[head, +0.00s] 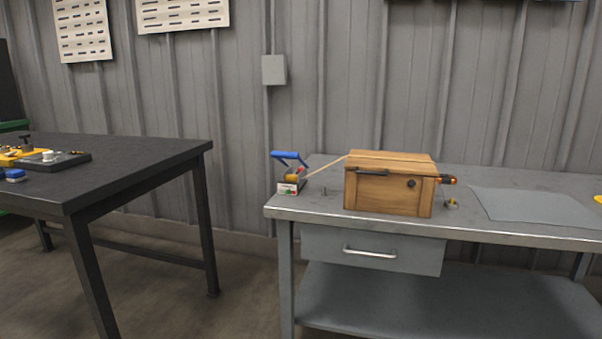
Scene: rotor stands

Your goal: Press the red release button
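A small device with a blue handle (289,155) stands at the left end of the grey metal workbench (335,208). It has a yellow-orange drum and a white base (288,188) with small coloured marks. A small red part (299,170) shows beside the drum; it is too small to tell whether it is the release button. A tan strap (326,165) runs from the device up to a wooden box (385,192). Neither of my grippers is in view.
A black and orange-red tool end (449,180) shows at the box's right side. A grey mat (530,206) lies to the right. A dark table (120,160) with yellow and blue items stands at left. Open floor (245,280) lies between the tables.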

